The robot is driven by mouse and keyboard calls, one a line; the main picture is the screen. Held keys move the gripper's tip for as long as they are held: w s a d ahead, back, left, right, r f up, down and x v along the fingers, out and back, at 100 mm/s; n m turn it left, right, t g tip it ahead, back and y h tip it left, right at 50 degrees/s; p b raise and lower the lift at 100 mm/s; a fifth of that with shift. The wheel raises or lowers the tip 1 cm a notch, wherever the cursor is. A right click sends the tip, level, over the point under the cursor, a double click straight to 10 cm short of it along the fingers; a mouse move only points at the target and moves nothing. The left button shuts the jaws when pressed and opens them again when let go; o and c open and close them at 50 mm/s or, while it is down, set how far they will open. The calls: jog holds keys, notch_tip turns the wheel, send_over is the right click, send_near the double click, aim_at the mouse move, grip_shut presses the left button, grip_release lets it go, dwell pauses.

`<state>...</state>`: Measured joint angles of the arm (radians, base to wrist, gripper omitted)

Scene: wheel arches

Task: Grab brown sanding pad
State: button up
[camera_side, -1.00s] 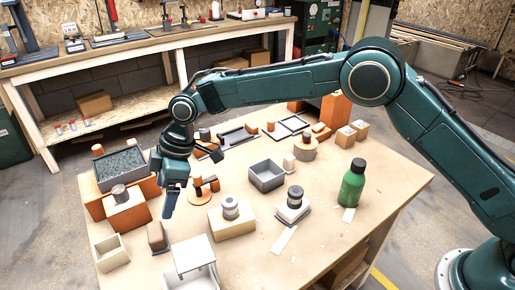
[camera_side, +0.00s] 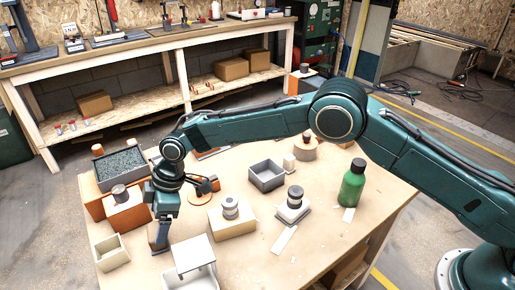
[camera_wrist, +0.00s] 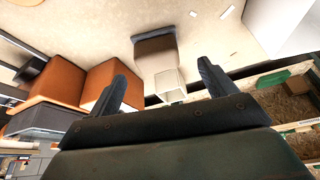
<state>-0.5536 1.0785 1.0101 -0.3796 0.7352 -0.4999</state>
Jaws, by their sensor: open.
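The brown sanding pad (camera_wrist: 155,50), a brown block with a dark grey base strip, shows ahead of and between my fingers in the wrist view. In the side view the pad (camera_side: 153,239) is mostly hidden behind my gripper (camera_side: 163,236), beside the small cream open box. My gripper (camera_wrist: 162,70) is open, pointing down, with one finger on each side of the pad's line in the wrist view. I see no grip on it. I cannot tell whether the fingers touch it.
A small cream box (camera_side: 111,253) stands left of the pad. A white open-fronted box (camera_side: 193,258) stands close on the right. Orange blocks (camera_side: 127,212) and a grey tray of granules (camera_side: 121,168) are behind. A wooden block with a grey knob (camera_side: 232,222) is further right.

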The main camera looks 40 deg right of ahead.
aim_at(155, 230)
jog(key=shift+x, duration=2.6)
jog(key=shift+w, duration=0.2)
jog(key=shift+c, duration=0.2)
jog(key=c, duration=1)
